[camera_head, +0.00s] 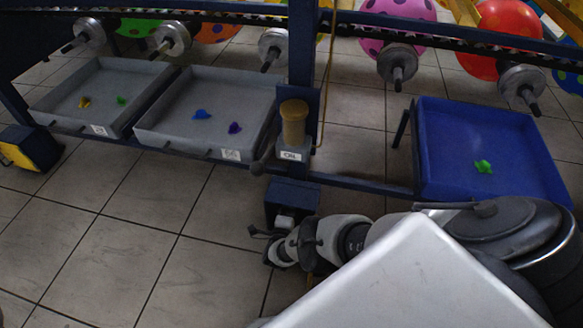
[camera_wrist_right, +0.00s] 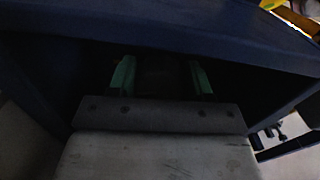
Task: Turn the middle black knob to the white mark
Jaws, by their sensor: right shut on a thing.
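In the right wrist view my right gripper (camera_wrist_right: 161,78) has its two green fingers on either side of a dark thing, under a dark blue housing (camera_wrist_right: 170,28). I take this thing to be the black knob, but it is too dark to make out its shape or angle. In the head view my right arm (camera_head: 340,238) reaches in from the right to the small dark blue box (camera_head: 293,194) at the foot of the post. The arm hides the fingers and knob there. I cannot make out the white mark. My left gripper is not in view.
A tan cylinder (camera_head: 293,122) sits on the post above a white label (camera_head: 290,155). Tiled floor (camera_head: 120,225) is clear at front left.

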